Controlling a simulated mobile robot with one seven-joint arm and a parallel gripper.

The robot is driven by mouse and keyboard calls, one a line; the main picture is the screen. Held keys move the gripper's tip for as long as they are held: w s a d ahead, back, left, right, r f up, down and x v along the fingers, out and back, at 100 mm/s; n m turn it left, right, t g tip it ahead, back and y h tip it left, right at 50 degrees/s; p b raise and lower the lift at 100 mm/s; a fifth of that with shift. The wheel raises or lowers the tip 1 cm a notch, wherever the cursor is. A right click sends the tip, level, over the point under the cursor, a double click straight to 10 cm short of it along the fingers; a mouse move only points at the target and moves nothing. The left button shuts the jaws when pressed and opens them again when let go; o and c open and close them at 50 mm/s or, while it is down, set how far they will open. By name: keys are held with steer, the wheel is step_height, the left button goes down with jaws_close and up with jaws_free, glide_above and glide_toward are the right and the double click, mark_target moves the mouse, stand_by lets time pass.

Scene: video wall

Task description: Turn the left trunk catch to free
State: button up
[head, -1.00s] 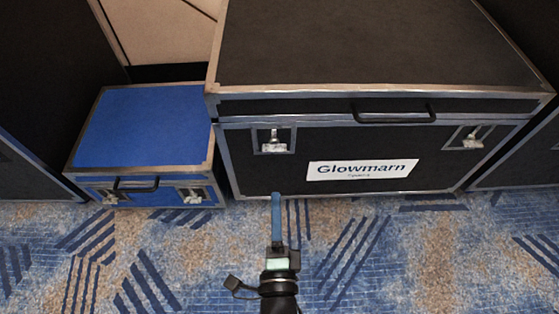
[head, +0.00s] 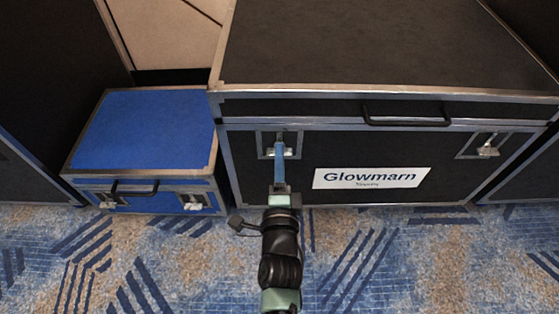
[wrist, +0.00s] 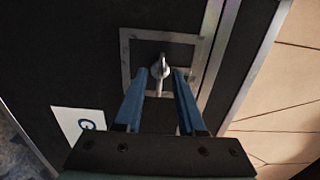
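The black trunk (head: 380,70) with metal edges stands ahead, its lid shut. Its left catch (head: 280,138) sits in a square metal plate on the front face, partly hidden behind my gripper in the head view. In the wrist view the left catch (wrist: 159,66) shows as a silver tab between and just beyond my fingertips. My gripper (wrist: 159,73) has two blue fingers, apart, with a gap between them, one on each side of the catch. I see no clear contact. My gripper also shows in the head view (head: 279,146).
The trunk's right catch (head: 488,146), black handle (head: 407,117) and white Glowmarn label (head: 371,178) are on the same face. A smaller blue case (head: 145,130) stands to the left. Patterned carpet (head: 370,260) lies clear in front.

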jaws_close()
steer(key=shift+n, duration=0.4)
steer(key=shift+n+p, duration=2.1)
steer(key=shift+n, duration=6.5)
jaws_free()
